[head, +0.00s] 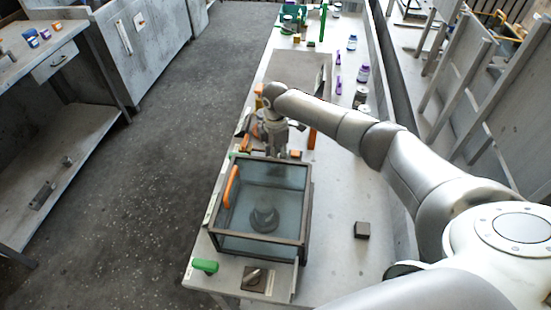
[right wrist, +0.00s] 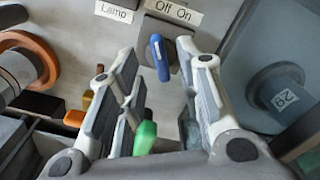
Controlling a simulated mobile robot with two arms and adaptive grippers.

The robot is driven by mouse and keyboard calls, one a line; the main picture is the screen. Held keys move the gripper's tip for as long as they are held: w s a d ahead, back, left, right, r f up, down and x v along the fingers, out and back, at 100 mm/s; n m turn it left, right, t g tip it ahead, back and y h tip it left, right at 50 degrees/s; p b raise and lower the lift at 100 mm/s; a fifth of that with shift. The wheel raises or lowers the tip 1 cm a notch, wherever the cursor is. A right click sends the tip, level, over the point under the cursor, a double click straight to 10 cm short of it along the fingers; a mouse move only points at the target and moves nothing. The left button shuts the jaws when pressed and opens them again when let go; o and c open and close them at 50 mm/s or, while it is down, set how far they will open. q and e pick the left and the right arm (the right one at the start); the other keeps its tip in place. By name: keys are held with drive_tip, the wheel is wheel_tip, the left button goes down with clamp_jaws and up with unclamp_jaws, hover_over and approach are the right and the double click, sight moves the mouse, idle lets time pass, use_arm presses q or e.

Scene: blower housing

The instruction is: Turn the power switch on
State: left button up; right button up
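The power switch is a blue lever (right wrist: 160,58) on a grey panel in the right wrist view, under a label (right wrist: 174,13) reading "Off On". The lever's upper end leans slightly left, toward the "Off" side. My right gripper (right wrist: 165,72) is open, with one finger on each side of the lever and nothing between the pads that I can see held. Contact with the lever cannot be told. In the head view my right gripper (head: 272,140) is behind the glass-sided box, and the switch is hidden there. My left gripper is not in view.
A label reading "Lamo" or similar (right wrist: 116,11), an orange ring (right wrist: 40,55), a green part (right wrist: 145,135) and a grey cylinder marked 28 (right wrist: 283,95) surround the fingers. The glass-sided box (head: 305,215) stands in front on the bench. A dark block (head: 362,230) lies right of it.

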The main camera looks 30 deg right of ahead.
drive_tip(key=shift+f, duration=1.55)
clamp_jaws()
